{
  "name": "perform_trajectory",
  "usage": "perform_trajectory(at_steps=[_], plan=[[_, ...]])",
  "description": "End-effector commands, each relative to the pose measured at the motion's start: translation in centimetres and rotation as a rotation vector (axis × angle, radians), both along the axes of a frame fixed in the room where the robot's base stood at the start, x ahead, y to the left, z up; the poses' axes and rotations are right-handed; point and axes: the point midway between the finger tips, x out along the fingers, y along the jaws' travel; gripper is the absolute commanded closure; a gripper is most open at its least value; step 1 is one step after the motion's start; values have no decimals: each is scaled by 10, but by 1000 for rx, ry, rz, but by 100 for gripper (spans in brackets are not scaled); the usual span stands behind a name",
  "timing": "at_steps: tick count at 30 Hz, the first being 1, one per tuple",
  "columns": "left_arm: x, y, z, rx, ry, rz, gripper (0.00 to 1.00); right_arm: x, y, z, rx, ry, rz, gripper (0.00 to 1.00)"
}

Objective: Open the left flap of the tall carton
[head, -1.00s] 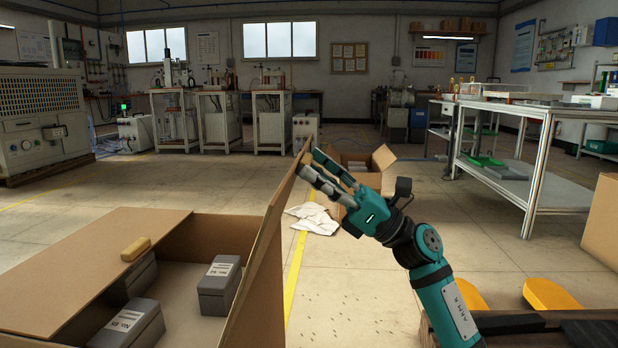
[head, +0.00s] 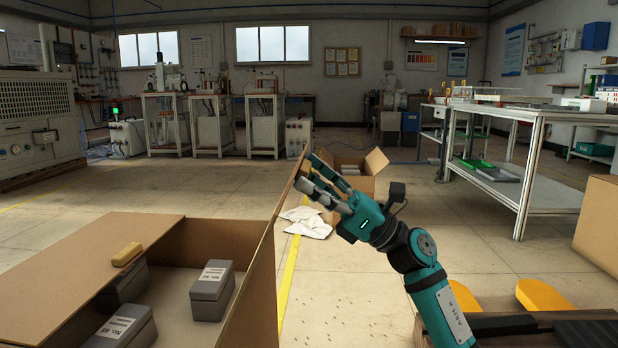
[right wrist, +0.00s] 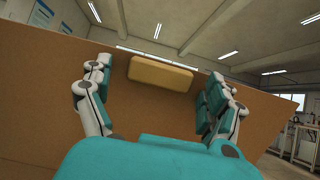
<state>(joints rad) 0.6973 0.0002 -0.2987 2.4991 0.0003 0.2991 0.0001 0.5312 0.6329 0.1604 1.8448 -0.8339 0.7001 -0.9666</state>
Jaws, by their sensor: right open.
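The tall carton (head: 207,246) stands open at the lower left in the head view. Its left flap (head: 85,265) lies slanted over the left part of the opening, with a tan block (head: 127,254) near its edge. Its right flap (head: 262,280) stands nearly upright. My right gripper (head: 309,173) is open beside the top of this right flap, on its right side. In the right wrist view, the brown flap (right wrist: 150,115) fills the middle and another tan block (right wrist: 160,73) shows between the spread fingers. Whether the fingers touch the flap, I cannot tell. My left gripper is not in view.
Grey labelled boxes (head: 210,290) stand inside the carton. A smaller open carton (head: 372,170) and a white cloth (head: 307,222) are on the floor beyond my right gripper. A metal workbench (head: 541,165) stands at the right. The middle floor is open.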

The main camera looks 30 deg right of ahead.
Motion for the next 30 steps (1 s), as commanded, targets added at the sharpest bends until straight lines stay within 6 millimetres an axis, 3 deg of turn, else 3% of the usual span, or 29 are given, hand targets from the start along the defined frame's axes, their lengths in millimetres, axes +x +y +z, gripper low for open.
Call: perform_trajectory(at_steps=[18,30], plan=[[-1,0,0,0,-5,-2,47,-48,-72,-65,1,5,-1,10],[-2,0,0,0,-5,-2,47,-53,-78,-70,-2,1,0,10]])
